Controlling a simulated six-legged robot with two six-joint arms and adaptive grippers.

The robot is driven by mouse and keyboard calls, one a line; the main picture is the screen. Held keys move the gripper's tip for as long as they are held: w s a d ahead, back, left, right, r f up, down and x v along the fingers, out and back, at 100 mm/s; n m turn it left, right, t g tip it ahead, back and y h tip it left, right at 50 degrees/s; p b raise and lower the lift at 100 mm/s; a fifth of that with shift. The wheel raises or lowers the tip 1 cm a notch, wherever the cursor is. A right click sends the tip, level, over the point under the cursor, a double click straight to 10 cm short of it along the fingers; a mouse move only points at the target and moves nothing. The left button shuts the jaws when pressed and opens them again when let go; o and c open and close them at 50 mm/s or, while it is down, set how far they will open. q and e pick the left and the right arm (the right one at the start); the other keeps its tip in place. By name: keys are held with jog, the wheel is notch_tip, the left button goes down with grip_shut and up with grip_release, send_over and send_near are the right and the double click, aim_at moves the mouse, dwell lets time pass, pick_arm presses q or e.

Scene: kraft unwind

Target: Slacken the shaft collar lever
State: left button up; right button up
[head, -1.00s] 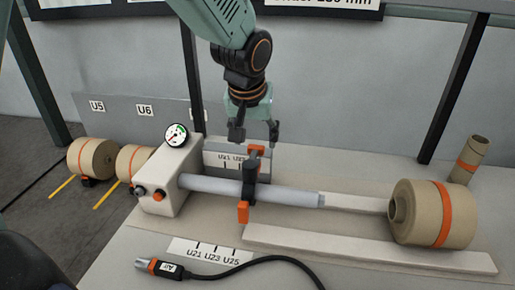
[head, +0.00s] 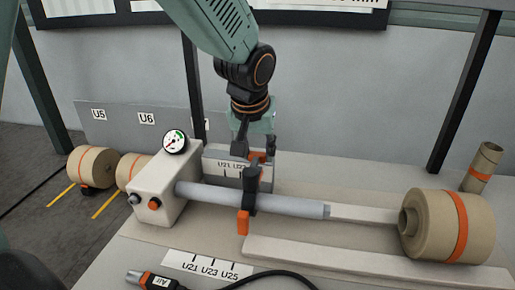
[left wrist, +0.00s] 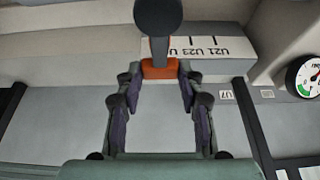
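The shaft collar (head: 249,190) is a black clamp around the grey shaft (head: 295,206). An orange-tipped part rises behind it, and an orange block (head: 243,222) hangs at its front; I cannot tell for sure which is the lever. My left gripper (head: 256,155) points down just above and behind the collar. In the left wrist view its fingers (left wrist: 158,78) are open, with an orange tip (left wrist: 159,69) on a black stem between or just beyond the fingertips. Contact cannot be told. My right gripper is not in view.
A white housing (head: 165,184) with a gauge (head: 175,142) stands left of the collar. A kraft roll (head: 450,226) sits at the shaft's right. A label strip (head: 208,267) and an air hose fitting (head: 150,281) lie in front. A marked plate (head: 222,168) stands behind the shaft.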

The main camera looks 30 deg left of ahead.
pick_arm(q)
grip_shut()
